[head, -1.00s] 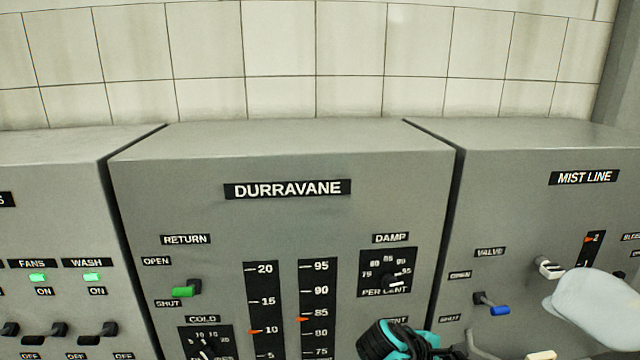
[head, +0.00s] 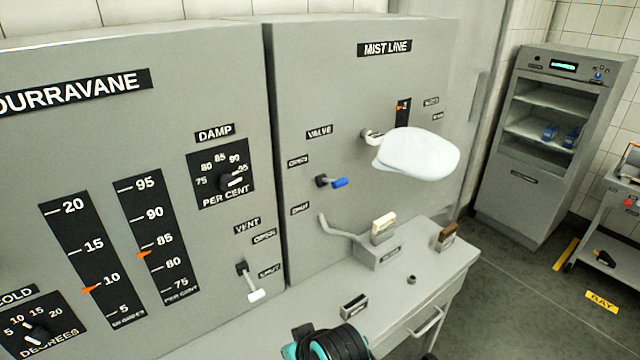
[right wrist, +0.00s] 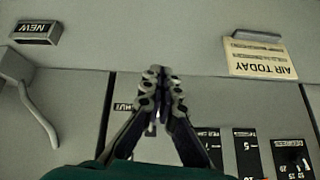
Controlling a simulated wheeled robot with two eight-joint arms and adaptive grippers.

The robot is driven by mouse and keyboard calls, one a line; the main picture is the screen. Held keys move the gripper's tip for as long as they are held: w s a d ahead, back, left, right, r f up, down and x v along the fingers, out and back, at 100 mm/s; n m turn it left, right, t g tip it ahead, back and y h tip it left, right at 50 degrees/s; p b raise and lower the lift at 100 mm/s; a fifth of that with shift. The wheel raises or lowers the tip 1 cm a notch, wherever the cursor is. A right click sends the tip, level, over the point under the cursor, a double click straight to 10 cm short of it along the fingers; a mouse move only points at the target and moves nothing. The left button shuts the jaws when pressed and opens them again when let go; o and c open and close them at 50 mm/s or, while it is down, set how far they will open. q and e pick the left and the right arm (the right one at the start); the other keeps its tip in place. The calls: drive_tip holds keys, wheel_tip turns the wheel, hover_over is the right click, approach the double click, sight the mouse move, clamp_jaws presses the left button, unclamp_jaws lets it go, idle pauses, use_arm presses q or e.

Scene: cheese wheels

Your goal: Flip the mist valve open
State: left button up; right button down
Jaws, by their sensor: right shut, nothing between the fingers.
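The mist valve is a small lever with a blue handle (head: 339,183) on the grey MIST LINE cabinet (head: 350,100), under the VALVE label (head: 319,132). Its dark pivot sits between the upper OPEN label (head: 298,162) and the lower SHUT label (head: 300,209). The handle sticks out to the right; I cannot tell its exact setting. A teal and black part of my arm shows at the bottom of the head view, below the lever; its fingers are out of that view. In the right wrist view my right gripper (right wrist: 163,74) is shut and empty. My left gripper is not in view.
A white rounded cap (head: 418,154) hangs right of the lever, close to it. The VENT lever (head: 254,288) is on the left cabinet. A card (right wrist: 262,56) shows in the wrist view.

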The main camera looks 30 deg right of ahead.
drive_tip(key=w+d+r+m+t+y, duration=0.45)
drive_tip(key=w+d+m+t, duration=0.2)
drive_tip(key=w+m, duration=0.35)
drive_tip(key=s+d+r+m+t+h+b, duration=0.1)
drive_tip(key=s+d+r+m+t+h, duration=0.3)
drive_tip(key=d, duration=0.6)
drive_tip(key=s+d+r+m+t+y, duration=0.1)
drive_tip(key=s+d+r+m+t, duration=0.15)
drive_tip(key=d+r+t, duration=0.5)
drive_tip(key=g+p, duration=0.1)
approach(333, 182)
drive_tip(key=shift+h, duration=0.25)
drive_tip(key=w, duration=0.1)
drive_tip(key=w+d+r, duration=0.1)
drive_tip(key=w, duration=0.1)
drive_tip(key=w+r, duration=0.1)
drive_tip(key=shift+w+d+r, duration=0.2)
drive_tip(key=shift+w+d, duration=0.05)
drive_tip(key=shift+w, duration=0.15)
